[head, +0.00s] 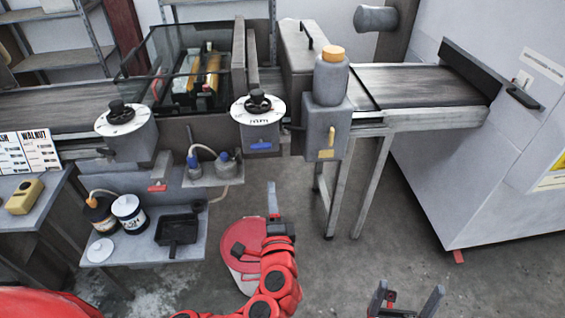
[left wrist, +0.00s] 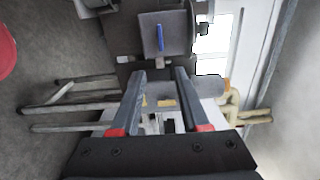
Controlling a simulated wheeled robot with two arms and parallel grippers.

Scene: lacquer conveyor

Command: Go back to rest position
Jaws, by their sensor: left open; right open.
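My left gripper (head: 273,200) hangs over the floor in front of the conveyor machine, beside a red-lidded bucket (head: 237,243). In the head view its fingers are seen nearly edge-on. The left wrist view shows it open (left wrist: 160,74), with two separate fingers and nothing held between them. My right gripper (head: 405,298) shows at the bottom right edge of the head view. Its fingers are spread apart, with only bare floor between them. The rest of the right arm is out of view.
The conveyor (head: 420,87) with its grey control boxes runs across the back. A low shelf (head: 140,245) holds two cans and a black tray (head: 180,230). A side table at left holds cards and a yellow block (head: 24,197). The floor (head: 340,265) at centre right is clear.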

